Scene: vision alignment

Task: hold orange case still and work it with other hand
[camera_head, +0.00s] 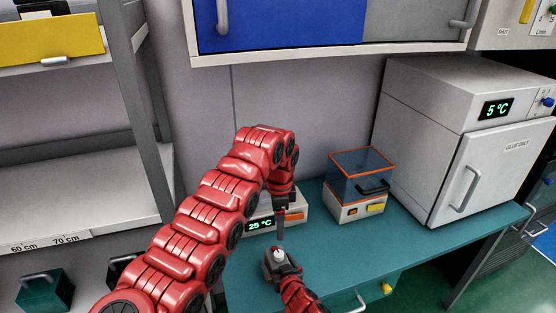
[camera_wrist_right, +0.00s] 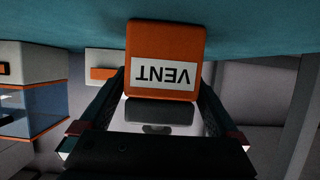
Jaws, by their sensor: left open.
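The orange case, labelled VENT, (camera_wrist_right: 166,45) shows upside down in the right wrist view, close in front of the camera. My right gripper (camera_wrist_right: 163,88) has a finger along each side of it and appears shut on it. In the head view my right gripper (camera_head: 279,262) is low in the middle, over the teal bench; I cannot make out the case there. My left gripper (camera_head: 281,232) points down just above the right one. It is open, and nothing shows in it.
On the teal bench (camera_head: 335,258) a white unit reading 25 °C (camera_head: 259,225) stands behind the grippers. A clear box with orange edges (camera_head: 362,177) and a white 5 °C cabinet (camera_head: 460,140) stand to the right. A blue wall cabinet (camera_head: 280,22) hangs above.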

